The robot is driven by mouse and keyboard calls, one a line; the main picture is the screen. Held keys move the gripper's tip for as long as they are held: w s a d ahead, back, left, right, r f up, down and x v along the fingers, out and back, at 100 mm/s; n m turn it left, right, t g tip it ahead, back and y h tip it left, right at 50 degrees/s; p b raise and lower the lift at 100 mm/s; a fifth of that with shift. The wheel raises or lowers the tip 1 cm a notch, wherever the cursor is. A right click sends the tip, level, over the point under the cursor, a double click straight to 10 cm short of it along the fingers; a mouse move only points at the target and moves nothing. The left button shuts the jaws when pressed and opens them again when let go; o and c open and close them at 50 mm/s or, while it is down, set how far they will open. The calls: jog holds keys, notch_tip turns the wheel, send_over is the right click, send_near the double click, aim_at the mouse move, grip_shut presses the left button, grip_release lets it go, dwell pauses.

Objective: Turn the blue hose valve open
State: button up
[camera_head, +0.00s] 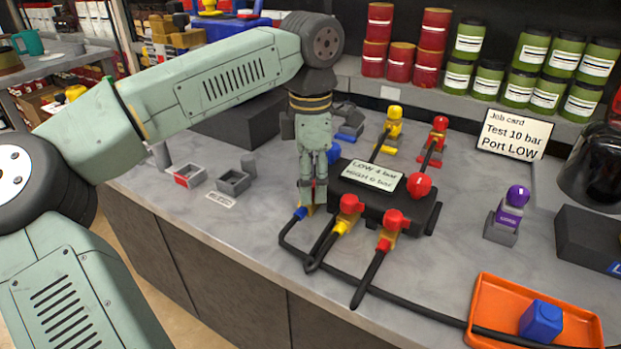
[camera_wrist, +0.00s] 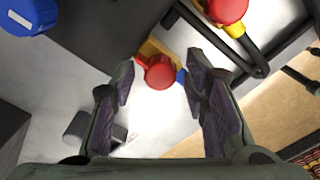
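The dark pump block (camera_head: 425,212) stands on the grey bench with a card reading "LOW 4 bar, HIGH 6 bar". The blue-banded hose end (camera_head: 300,213) is at its front left. In the wrist view, that valve shows a red knob (camera_wrist: 160,72) on a yellow body, with the blue hose end (camera_wrist: 182,76) beside it. My gripper (camera_head: 314,198) points down over this valve and hides most of it in the head view. Its fingers (camera_wrist: 165,95) are apart, with the red knob seen between their tips. I cannot tell whether they touch it.
Close to the right are the red knobs of the yellow-banded (camera_head: 350,203) and red-banded (camera_head: 395,219) hose valves. A blue knob (camera_head: 334,153) is behind my gripper. An orange tray (camera_head: 483,305) lies front right; a purple-topped part (camera_head: 517,196) stands right.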

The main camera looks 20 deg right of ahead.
notch_tip(320, 180, up, 12)
dwell(0.7)
dwell(0.4)
